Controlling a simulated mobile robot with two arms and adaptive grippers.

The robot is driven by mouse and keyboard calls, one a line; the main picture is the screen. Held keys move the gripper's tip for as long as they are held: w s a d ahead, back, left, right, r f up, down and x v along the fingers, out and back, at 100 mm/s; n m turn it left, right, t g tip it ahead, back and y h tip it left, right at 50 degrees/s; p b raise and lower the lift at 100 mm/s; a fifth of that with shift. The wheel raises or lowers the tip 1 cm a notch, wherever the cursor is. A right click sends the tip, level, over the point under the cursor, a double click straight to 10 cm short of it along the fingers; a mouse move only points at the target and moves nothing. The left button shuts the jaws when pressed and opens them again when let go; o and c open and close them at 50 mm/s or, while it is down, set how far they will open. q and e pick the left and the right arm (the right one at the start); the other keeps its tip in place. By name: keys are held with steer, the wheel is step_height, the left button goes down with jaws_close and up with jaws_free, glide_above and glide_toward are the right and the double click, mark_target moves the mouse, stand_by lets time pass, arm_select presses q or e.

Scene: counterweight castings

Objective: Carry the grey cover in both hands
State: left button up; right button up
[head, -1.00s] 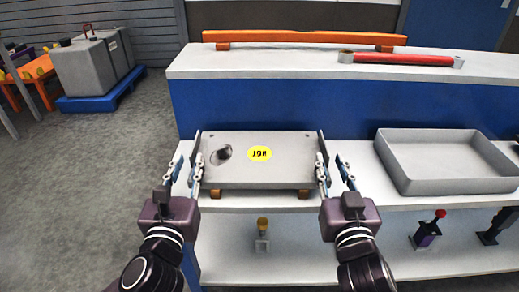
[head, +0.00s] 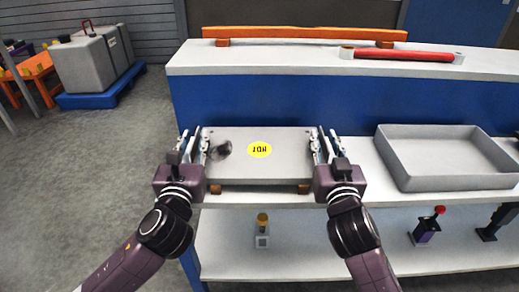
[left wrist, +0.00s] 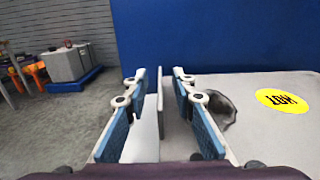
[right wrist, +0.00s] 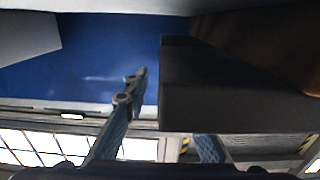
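The grey cover (head: 275,169) is a flat plate with a yellow round label, a dark hole near its left end and an upright flange at each end. It rests on two small wooden blocks on the white bench. My left gripper (head: 194,138) is open at its left end; in the left wrist view the flange (left wrist: 160,115) stands between the spread fingers, with gaps. My right gripper (head: 324,138) is at the right end with fingers apart; in the right wrist view the cover's dark side (right wrist: 230,100) partly hides one finger.
A grey tray (head: 443,182) stands to the right on the bench. A raised back shelf holds an orange bar (head: 300,36) and a red cylinder (head: 405,55). Below are a yellow-topped item (head: 262,222) and a red-knobbed item (head: 428,225). Open floor lies left.

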arm_select(q)
jaws_close()
arm_select(e)
jaws_close()
arm_select(q)
steer(key=shift+r, duration=0.1)
arm_select(e)
steer(key=shift+r, duration=0.1)
